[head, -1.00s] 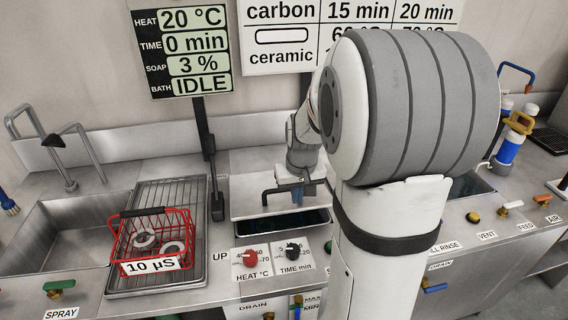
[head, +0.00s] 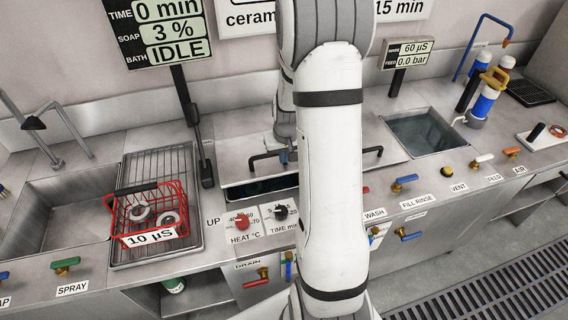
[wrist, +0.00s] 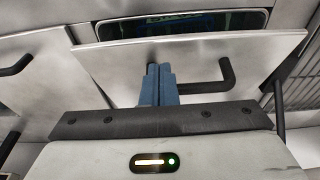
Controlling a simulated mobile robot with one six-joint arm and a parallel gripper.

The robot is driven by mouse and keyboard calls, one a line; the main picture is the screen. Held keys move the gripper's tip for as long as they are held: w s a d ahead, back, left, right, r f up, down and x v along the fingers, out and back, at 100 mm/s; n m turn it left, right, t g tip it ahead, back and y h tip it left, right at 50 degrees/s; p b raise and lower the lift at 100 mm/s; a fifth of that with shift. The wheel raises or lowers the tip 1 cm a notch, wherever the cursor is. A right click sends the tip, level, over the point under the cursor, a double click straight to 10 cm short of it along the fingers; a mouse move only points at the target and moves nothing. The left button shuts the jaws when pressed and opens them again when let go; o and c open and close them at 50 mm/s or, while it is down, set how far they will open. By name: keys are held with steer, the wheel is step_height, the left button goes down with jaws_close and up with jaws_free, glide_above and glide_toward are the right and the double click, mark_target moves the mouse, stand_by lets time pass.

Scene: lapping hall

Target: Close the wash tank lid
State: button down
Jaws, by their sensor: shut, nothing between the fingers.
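The wash tank lid (head: 236,167) is a flat steel plate with a black bar handle (head: 266,157). A dark strip of the wash tank opening (head: 262,186) shows along its front edge, so the lid covers the tank only in part. The wrist view shows the lid (wrist: 115,72), its handle (wrist: 213,87) and the uncovered dark opening (wrist: 180,22) beyond the lid's edge. My gripper (wrist: 159,72) has its blue fingers together, right at the handle and hiding one end of it. I cannot tell if they touch it. In the head view my arm hides part of the lid.
A second steel lid with a black handle (head: 372,151) lies to the right, beside the open rinse tank (head: 420,132). A red basket (head: 150,213) with rings stands on the drain rack at left. Knobs (head: 242,221) line the front. A display post (head: 190,110) rises behind.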

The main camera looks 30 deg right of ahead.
mark_target(284, 172)
steer(key=shift+s+a+f, duration=0.1)
steer(key=shift+s+f, duration=0.15)
steer(key=shift+f, duration=0.65)
steer(key=shift+s+f, duration=0.25)
steer(key=shift+f, duration=0.6)
steer(key=shift+f, duration=0.1)
